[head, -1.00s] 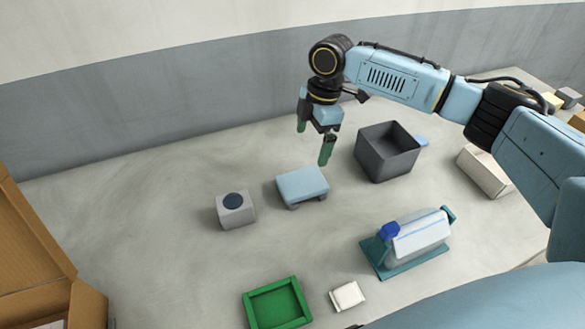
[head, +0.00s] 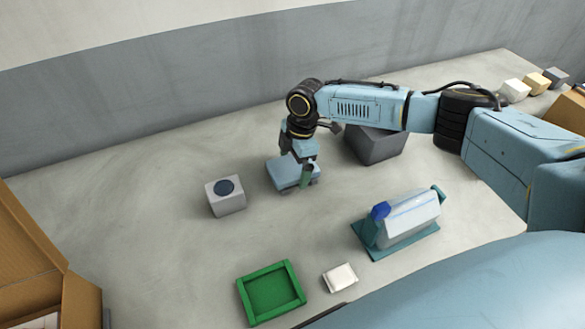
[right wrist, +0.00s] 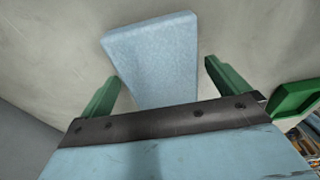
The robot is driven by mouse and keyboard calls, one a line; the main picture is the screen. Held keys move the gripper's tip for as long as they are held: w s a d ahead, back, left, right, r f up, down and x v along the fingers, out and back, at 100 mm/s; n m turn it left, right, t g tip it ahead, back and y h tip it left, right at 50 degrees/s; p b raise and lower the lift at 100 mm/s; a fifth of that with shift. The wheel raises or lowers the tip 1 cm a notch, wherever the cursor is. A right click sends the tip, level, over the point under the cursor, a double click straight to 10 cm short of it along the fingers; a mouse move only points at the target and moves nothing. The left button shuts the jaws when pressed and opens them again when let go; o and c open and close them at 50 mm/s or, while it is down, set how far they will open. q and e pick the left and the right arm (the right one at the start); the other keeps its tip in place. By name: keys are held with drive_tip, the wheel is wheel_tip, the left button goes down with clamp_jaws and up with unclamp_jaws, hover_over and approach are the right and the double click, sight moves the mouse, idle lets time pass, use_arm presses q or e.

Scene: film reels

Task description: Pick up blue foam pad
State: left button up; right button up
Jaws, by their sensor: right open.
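The blue foam pad (head: 282,176) is a light blue slab near the middle of the table. Small grey pieces show under its front corners. My right gripper (head: 297,170) points down at the pad, open, and covers part of it in the head view. In the right wrist view the pad (right wrist: 155,60) lies between the two green fingers of the gripper (right wrist: 162,74), with a gap on each side. Whether the fingers reach down beside the pad's edges is hard to tell. My left gripper is not in view.
A grey block with a dark round top (head: 226,196) stands left of the pad. A dark grey bin (head: 378,148) is behind my right arm. A cardboard box (head: 35,265) is at left.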

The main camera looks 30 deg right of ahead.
drive_tip(key=c, duration=0.9)
drive_tip(key=shift+r, duration=0.1)
drive_tip(key=shift+c, duration=0.2)
